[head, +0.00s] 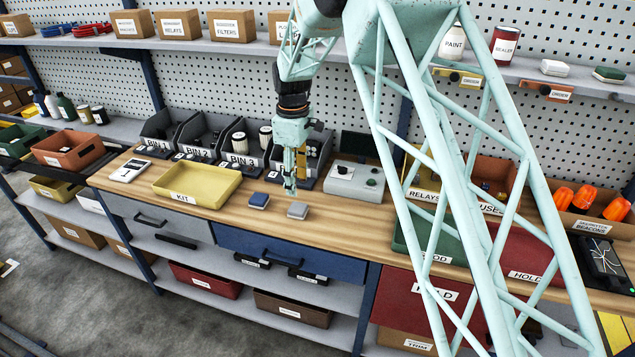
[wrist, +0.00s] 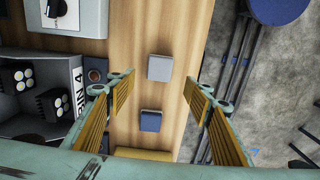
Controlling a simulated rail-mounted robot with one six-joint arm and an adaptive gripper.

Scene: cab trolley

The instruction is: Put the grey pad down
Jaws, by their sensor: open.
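The grey pad (head: 298,210) lies flat on the wooden bench top near its front edge, to the right of a blue pad (head: 258,200). In the wrist view the grey pad (wrist: 160,67) shows between and beyond the fingertips, with the blue pad (wrist: 151,120) below it in the picture. My gripper (head: 290,190) points down just above and slightly left of the grey pad in the head view. In the wrist view its fingers (wrist: 165,85) are wide apart with nothing between them. The grey pad is clear of both fingers.
A yellow KIT tray (head: 197,198) stands left of the pads. Several grey bins, including BIN 3 (head: 240,160), line the back of the bench. A grey control box (head: 354,186) stands to the right. The bench's front edge lies close to the pads.

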